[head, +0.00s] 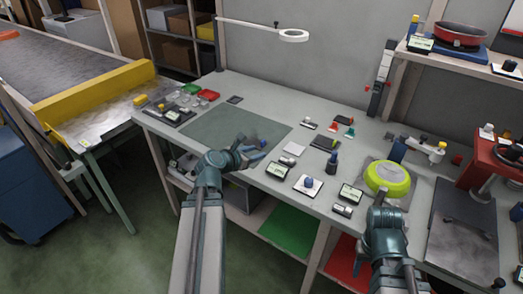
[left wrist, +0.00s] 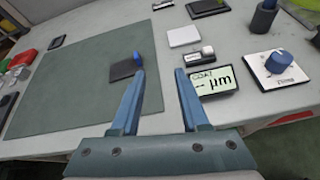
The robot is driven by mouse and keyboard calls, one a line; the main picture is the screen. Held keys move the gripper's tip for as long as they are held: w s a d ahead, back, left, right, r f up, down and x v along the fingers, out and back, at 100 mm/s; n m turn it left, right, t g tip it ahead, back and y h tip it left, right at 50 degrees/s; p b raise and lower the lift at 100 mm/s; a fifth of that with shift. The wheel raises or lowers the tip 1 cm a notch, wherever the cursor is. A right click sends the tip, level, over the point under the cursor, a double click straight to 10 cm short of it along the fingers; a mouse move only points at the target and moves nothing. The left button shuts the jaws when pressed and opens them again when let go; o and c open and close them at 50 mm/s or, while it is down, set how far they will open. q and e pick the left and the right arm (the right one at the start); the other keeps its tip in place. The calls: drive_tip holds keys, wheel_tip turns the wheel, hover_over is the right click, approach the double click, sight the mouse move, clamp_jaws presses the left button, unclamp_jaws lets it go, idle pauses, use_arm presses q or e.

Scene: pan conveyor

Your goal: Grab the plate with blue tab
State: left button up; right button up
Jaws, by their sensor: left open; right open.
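A small dark plate with a blue tab (left wrist: 122,70) lies on the green-grey mat (left wrist: 70,100), near its right edge in the left wrist view. In the head view the plate is hard to make out behind my left gripper (head: 254,152). My left gripper, also in the left wrist view (left wrist: 161,82), is open and empty. In that view its left fingertip overlaps the plate's right side by the tab; whether it touches cannot be told. My right gripper (head: 387,212) is at the front right by the table; its fingers are hardly visible.
A gauge marked µm (left wrist: 212,80) and a white plate with a blue knob (left wrist: 275,70) lie right of the mat. A yellow-green round pan (head: 388,178) is just beyond my right gripper. The mat's middle is clear. A conveyor (head: 60,65) stands left.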

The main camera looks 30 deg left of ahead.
sight(262, 142)
use_arm(q)
drive_tip(key=a+n+y, duration=0.1)
drive_tip(key=a+n, duration=0.1)
drive_tip(key=a, duration=0.1)
drive_tip(key=shift+a+n+t, duration=0.3)
drive_tip(key=shift+n+t, duration=0.1)
drive_tip(key=b+x, duration=0.3)
drive_tip(key=x, duration=0.4)
drive_tip(key=shift+w+f, duration=0.15)
drive_tip(key=shift+w+f+b, duration=0.2)
drive_tip(key=shift+w+b, duration=0.2)
drive_tip(key=shift+w, duration=0.25)
use_arm(e)
drive_tip(key=shift+w+f, duration=0.2)
drive_tip(key=shift+f, duration=0.95)
drive_tip(key=shift+w+f, duration=0.2)
drive_tip(key=shift+f, duration=0.9)
use_arm(q)
drive_tip(key=b+x, duration=0.1)
drive_tip(key=x, duration=0.1)
drive_tip(key=b+x, duration=0.1)
drive_tip(key=x, duration=0.2)
drive_tip(key=shift+a+f, duration=0.25)
drive_tip(key=shift+f, duration=0.05)
use_arm(e)
wheel_tip(262, 142, down, 2)
drive_tip(key=shift+f, duration=0.2)
use_arm(q)
clamp_jaws()
